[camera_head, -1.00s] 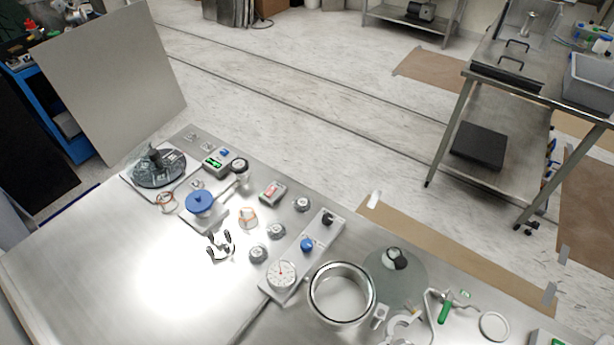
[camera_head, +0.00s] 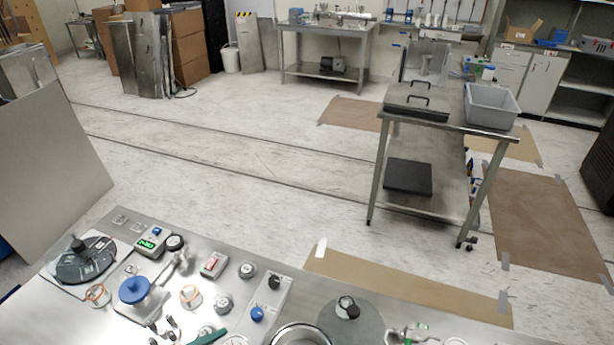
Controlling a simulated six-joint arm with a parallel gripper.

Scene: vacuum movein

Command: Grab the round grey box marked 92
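Several small round grey boxes stand on the metal table. A second round grey box (camera_head: 223,303) is nearer, left of the panel with black and blue knobs. A third round grey box (camera_head: 206,332) is at the bottom edge, partly hidden by a dark green elongated shape (camera_head: 207,338) that I cannot identify. Their markings are too small to read, so I cannot tell which is 92. My gripper is not in view.
Close around the boxes are the knob panel (camera_head: 268,308), a blue round knob on a fitting (camera_head: 135,289), an orange-ringed part (camera_head: 190,296) and black clips (camera_head: 165,327). A metal ring (camera_head: 300,333) and a glass disc (camera_head: 352,325) are to the right. Floor lies beyond the table's far edge.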

